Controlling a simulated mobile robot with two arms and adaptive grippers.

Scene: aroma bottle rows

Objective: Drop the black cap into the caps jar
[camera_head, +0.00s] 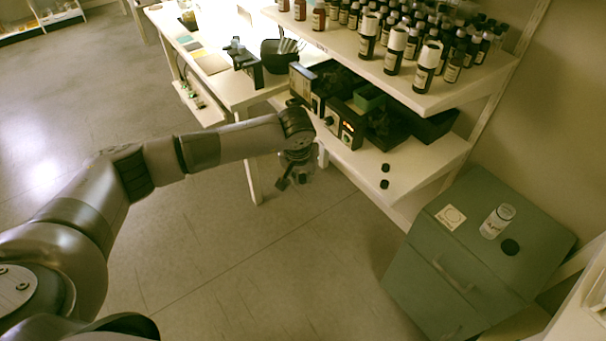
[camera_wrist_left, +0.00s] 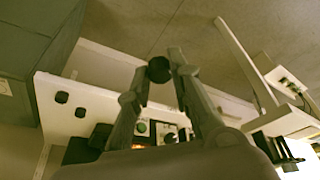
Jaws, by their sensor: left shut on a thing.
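My left gripper (camera_head: 291,181) hangs in front of the lower shelf, above the floor. In the left wrist view it is shut on a small black cap (camera_wrist_left: 158,70), held at the fingertips. In the head view I cannot clearly tell the cap from the dark fingers. My right gripper is out of view.
Two more black caps (camera_head: 385,176) stand on the lower white shelf (camera_head: 408,176), near black devices (camera_head: 338,123). The upper shelf (camera_head: 445,97) holds many dark bottles, some with white tops. A pale square card (camera_head: 450,217) lies left of the jar. The floor (camera_head: 240,270) is clear.

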